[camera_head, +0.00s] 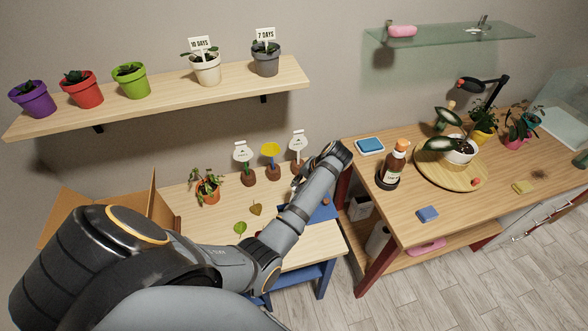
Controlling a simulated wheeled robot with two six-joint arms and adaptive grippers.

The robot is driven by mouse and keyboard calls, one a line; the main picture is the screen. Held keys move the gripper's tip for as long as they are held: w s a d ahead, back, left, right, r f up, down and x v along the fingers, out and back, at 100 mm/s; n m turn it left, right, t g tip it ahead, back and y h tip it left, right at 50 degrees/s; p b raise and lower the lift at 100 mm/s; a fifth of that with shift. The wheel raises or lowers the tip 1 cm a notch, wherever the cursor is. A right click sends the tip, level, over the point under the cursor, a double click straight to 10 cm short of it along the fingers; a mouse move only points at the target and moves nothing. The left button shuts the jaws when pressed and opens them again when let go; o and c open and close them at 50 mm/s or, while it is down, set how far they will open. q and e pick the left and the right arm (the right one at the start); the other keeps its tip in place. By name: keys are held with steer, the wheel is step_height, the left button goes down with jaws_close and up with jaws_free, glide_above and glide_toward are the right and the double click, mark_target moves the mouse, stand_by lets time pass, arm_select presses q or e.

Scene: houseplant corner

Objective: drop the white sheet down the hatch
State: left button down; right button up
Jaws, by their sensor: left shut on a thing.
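My left arm reaches from the lower left across the low wooden table. My left gripper (297,183) is near the table's back right part, just in front of a brown pot with a white tag. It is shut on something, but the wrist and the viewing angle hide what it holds. I cannot make out a white sheet. I cannot make out a hatch for certain; a blue object (322,213) lies partly behind my forearm on the low table. My right gripper is not in view.
A cardboard box (152,200) is at left. The taller desk (470,212) at right holds a bottle (394,164), a round board and plants.

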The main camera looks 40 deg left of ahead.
arm_select(q)
steer(key=shift+s+a+f, duration=0.4)
steer(key=shift+a+f, duration=0.15)
steer(key=shift+f, duration=0.2)
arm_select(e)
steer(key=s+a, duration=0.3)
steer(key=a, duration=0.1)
arm_select(q)
steer(key=shift+d+f+b, duration=0.1)
steer(key=shift+f+b, duration=0.05)
steer(key=shift+b, duration=0.15)
step_height(320, 180, down, 12)
steer(key=b, duration=0.8)
steer(key=shift+b, duration=0.35)
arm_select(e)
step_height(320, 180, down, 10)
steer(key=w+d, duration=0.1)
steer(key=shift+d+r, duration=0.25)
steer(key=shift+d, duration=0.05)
arm_select(q)
steer(key=c, duration=1.4)
jaws_free()
steer(key=shift+d, duration=0.1)
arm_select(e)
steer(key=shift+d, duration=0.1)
